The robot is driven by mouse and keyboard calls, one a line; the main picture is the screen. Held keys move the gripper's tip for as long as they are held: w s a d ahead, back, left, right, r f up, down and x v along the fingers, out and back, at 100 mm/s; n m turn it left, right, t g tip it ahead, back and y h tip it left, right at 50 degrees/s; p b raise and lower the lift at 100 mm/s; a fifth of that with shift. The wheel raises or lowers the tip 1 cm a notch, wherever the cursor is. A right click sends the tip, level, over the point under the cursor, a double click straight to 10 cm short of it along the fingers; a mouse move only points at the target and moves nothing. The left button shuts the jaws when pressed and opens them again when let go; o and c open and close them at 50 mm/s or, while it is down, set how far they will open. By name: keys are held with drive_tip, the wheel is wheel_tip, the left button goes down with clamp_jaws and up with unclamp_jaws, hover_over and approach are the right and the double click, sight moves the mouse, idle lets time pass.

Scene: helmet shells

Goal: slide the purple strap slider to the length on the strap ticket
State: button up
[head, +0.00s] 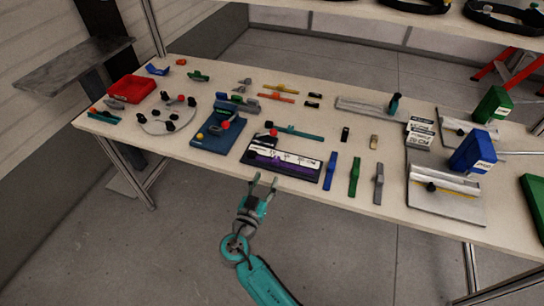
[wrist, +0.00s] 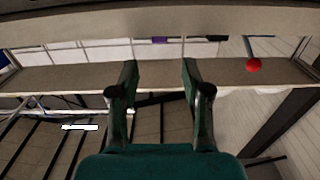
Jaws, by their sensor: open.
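A dark strap board (head: 244,158) lies near the front edge of the table, with a white printed scale (head: 290,158) on it. A purple strip (head: 278,166) runs along the board below the scale; I cannot make out the slider apart from the strap. A small purple patch (wrist: 160,41) shows at the top of the wrist view. My gripper (head: 263,180) is open and empty, just in front of the table's front edge and apart from the board. Its two fingers (wrist: 159,70) show spread in the wrist view. I cannot single out or read the strap ticket.
Blue, green and grey straps (head: 354,177) lie right of the board. A blue plate (head: 213,140) with a red ball (head: 225,125) is to its left. A blue box (head: 472,152) and a green box (head: 492,105) stand at the right. Floor in front of the table is clear.

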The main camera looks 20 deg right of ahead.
sight(274, 162)
drive_tip(key=x, duration=1)
clamp_jaws()
